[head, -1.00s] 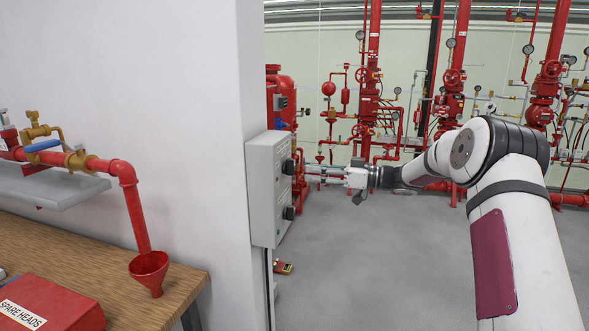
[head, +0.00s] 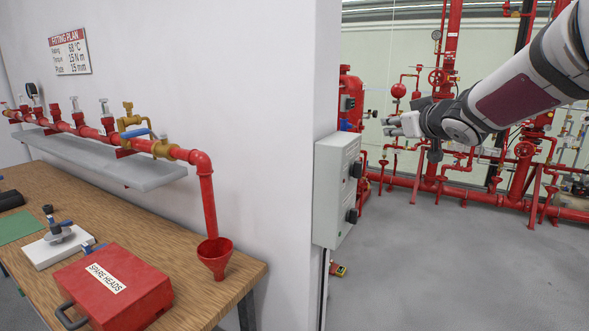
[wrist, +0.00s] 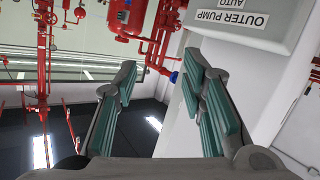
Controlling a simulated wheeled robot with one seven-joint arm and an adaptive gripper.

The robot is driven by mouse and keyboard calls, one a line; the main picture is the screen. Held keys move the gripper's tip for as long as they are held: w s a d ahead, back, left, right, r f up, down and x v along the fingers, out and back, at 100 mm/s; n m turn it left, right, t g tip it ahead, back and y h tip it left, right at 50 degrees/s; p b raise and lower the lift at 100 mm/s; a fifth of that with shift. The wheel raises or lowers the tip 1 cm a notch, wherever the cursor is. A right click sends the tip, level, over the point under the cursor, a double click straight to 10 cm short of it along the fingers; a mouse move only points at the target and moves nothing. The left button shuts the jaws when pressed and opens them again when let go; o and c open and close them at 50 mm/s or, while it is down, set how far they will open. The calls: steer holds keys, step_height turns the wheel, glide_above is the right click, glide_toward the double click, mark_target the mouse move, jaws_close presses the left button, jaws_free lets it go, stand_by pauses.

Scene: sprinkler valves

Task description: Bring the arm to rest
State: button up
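My arm (head: 520,85) reaches in from the upper right of the head view, raised. My gripper (head: 400,123) is in the air to the right of and slightly above the grey control box (head: 330,190), apart from it in the picture. In the wrist view my gripper (wrist: 160,72) has its two green-padded fingers spread, with nothing between them. Two dark knobs (head: 354,170) sit on the box's right face.
Red risers and pipes (head: 445,100) stand behind the arm. A wooden bench (head: 130,215) at left holds a red SPARE HEADS case (head: 115,285) and a red funnel (head: 215,252). A white wall (head: 260,100) carries the box. Grey floor at right (head: 450,260) is mostly open.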

steer(key=s+d+m+g+h, duration=0.1)
steer(key=s+m+g+h, duration=0.25)
steer(key=s, duration=0.95)
steer(key=s+a+f+g, duration=0.2)
steer(key=s+f, duration=0.3)
steer(key=s, duration=0.6)
steer(key=s+a+f+g+y, duration=0.1)
steer(key=s+f, duration=0.4)
steer(key=s, duration=0.6)
steer(key=s+a+f+g+y, duration=0.1)
steer(key=s+a+f+g, duration=0.3)
steer(key=s, duration=0.7)
steer(key=shift+f+g, duration=0.35)
steer(key=shift+f, duration=0.3)
